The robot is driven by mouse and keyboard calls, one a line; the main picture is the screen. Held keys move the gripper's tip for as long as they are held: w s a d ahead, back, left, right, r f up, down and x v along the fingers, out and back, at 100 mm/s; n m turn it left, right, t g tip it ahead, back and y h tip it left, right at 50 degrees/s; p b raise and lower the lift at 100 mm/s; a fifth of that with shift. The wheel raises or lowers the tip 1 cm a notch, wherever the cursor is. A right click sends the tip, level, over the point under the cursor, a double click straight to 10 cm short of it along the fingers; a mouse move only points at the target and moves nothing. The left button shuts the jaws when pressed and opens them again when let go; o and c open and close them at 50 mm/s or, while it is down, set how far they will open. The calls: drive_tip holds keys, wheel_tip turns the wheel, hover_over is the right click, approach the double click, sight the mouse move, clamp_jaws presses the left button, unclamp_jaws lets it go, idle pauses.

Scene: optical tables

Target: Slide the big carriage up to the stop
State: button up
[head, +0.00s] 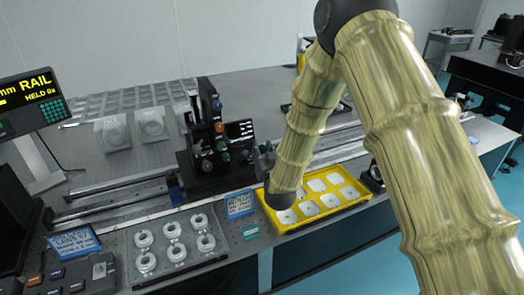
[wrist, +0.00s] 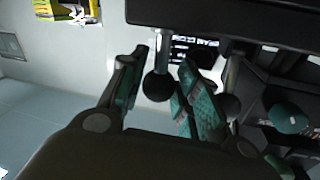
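The big carriage (head: 208,150), a tall black block with knobs and optics, stands on the rail (head: 120,190) left of my arm. My gripper (wrist: 163,60) is mostly hidden behind my arm in the head view, close to the carriage's right side. In the wrist view its teal-padded fingers are apart. A black ball knob (wrist: 158,87) on a short metal post appears between them, with visible space around it; contact cannot be told. A second dark ball (wrist: 228,107) shows right of the fingers. I cannot identify the stop for certain.
A yellow tray (head: 318,213) of white pieces lies in front of the rail, beneath my arm. A clear plate of ring-shaped parts (head: 147,262) and a blue label card (head: 240,204) lie nearby. A display (head: 30,103) reads "RAIL" and "HELD 0s". Bare rail extends left of the carriage.

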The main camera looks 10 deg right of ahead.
drive_tip(key=shift+o, duration=1.1)
drive_tip(key=shift+s, duration=0.1)
drive_tip(key=s+d, duration=0.1)
drive_tip(key=s, duration=1)
drive_tip(key=shift+s+d, duration=0.2)
drive_tip(key=shift+s, duration=0.2)
